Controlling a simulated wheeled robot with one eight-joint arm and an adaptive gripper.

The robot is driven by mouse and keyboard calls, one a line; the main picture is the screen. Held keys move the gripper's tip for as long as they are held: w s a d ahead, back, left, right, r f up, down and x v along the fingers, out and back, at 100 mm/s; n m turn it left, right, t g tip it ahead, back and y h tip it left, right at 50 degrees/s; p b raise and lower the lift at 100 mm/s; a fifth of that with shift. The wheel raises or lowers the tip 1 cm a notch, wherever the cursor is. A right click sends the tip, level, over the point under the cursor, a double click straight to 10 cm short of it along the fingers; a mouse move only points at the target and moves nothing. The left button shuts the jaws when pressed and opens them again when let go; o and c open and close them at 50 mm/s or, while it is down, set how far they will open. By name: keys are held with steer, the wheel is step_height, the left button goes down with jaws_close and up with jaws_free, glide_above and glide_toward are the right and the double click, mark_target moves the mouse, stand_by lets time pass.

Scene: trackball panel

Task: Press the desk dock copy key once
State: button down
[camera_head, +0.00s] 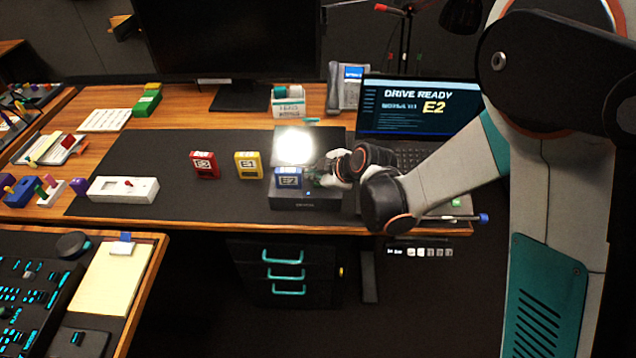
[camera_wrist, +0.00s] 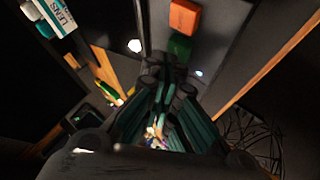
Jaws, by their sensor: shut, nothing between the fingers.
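The desk dock (camera_head: 306,203) is a low black box at the front of the dark desk mat, with a blue E2 cartridge (camera_head: 288,178) standing in it. A small blue-white light shows on the dock's front part (camera_head: 308,193); a similar light shows in the wrist view (camera_wrist: 199,73). I cannot make out which part is the copy key. My gripper (camera_head: 314,177) is shut and empty, low over the dock, just right of the cartridge. It hides part of the dock's top. In the wrist view its fingertips (camera_wrist: 164,70) meet; whether they touch the dock is unclear.
Red (camera_head: 204,164) and yellow (camera_head: 248,165) cartridges stand left of the dock. A laptop (camera_head: 418,108) reading "DRIVE READY E2" stands to the right, close behind my arm. A bright white glow (camera_head: 293,146) lies behind the dock. A white box (camera_head: 123,190) sits on the mat's left.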

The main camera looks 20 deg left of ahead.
mark_target(316, 185)
steer(key=shift+f+b, duration=0.35)
steer(key=shift+f, duration=0.05)
steer(key=shift+r, duration=0.1)
stand_by(0.6)
steer(key=shift+r+p, duration=0.5)
steer(key=shift+r, duration=0.25)
steer(key=shift+r+p, duration=1.65)
steer(key=shift+r, duration=0.9)
steer(key=shift+f, duration=0.1)
